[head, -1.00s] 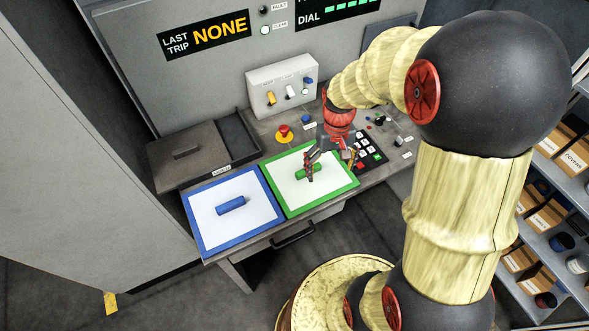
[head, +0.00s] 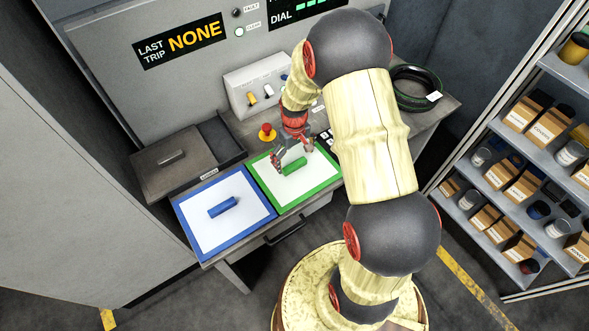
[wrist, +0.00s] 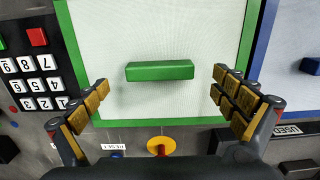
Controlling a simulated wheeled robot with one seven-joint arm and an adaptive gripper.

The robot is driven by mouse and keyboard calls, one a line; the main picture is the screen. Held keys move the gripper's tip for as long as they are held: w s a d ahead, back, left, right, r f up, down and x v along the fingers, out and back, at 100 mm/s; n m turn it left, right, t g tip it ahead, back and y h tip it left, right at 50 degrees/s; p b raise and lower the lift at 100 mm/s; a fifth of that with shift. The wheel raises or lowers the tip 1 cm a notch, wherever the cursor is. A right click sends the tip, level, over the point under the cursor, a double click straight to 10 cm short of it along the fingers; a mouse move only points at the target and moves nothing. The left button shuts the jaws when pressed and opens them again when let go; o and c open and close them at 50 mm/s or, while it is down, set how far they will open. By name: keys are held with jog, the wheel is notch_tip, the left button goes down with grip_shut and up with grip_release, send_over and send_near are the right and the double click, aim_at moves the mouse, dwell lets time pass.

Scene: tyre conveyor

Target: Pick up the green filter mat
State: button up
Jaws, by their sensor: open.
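The green filter mat (head: 328,178) is a white sheet in a green frame with a green block handle (head: 294,166) at its middle. It lies flat on the desk, to the right of a blue-framed mat (head: 250,234). My gripper (head: 292,162) is open above the green mat. In the wrist view the green mat (wrist: 205,30) fills the upper middle, and its handle (wrist: 160,71) lies across, ahead of and between the spread fingers (wrist: 160,95). The fingers are apart from the handle, with nothing between them.
A red mushroom button on a yellow base (head: 267,133) stands behind the mat. A keypad (wrist: 34,83) is beside it. A grey lidded tray (head: 187,158) sits at the left. A shelf with boxes (head: 535,150) stands at the right. A black ring (head: 416,88) lies on the desk's far right.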

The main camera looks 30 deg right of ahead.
aim_at(295, 164)
jog(key=shift+f, duration=1.6)
jog(key=c, duration=0.3)
jog(key=c, duration=1)
